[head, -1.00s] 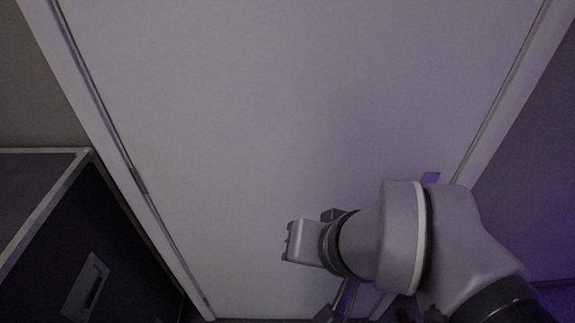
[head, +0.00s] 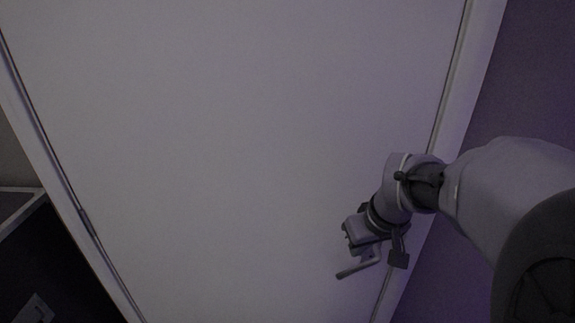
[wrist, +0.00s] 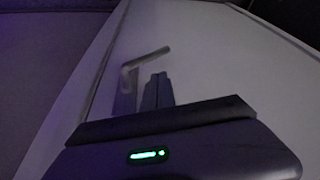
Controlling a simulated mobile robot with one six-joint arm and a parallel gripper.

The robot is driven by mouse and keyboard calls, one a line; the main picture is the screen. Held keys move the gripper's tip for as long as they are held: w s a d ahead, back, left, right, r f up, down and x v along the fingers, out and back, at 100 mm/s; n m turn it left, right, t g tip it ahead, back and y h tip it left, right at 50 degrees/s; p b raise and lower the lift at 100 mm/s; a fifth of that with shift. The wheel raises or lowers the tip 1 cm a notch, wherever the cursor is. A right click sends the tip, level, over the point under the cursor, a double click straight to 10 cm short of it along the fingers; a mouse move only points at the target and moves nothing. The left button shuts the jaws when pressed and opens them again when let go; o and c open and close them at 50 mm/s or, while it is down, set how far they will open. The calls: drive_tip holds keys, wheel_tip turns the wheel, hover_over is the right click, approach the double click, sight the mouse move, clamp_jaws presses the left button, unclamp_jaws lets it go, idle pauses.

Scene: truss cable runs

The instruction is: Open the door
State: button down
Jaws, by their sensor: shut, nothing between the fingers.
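The door (head: 230,150) is a large pale panel that fills most of the head view and looks closed in its frame. Its lever handle (head: 358,270) is near the right edge, just below the end of my arm. The lever also shows in the wrist view (wrist: 146,57), pointing right from its dark plate. My gripper (wrist: 158,80) is shut and empty. In the wrist view its fingers are just below the lever and right of the plate. I cannot tell whether they touch the handle. The wrist hides part of the handle area in the head view.
A dark case (head: 45,255) with pale edging stands at the lower left, beside the door frame. A purple-lit wall (head: 525,85) is on the right, beside the frame. The door face left of the handle is clear.

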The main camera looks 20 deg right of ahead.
drive_tip(key=b, duration=0.4)
approach(346, 262)
wheel_tip(346, 262, down, 4)
drive_tip(key=a, duration=0.3)
drive_tip(key=shift+s+d+r, duration=0.1)
drive_tip(key=shift+d+r, duration=0.05)
drive_tip(key=shift+r, duration=0.15)
drive_tip(key=shift+s, duration=0.1)
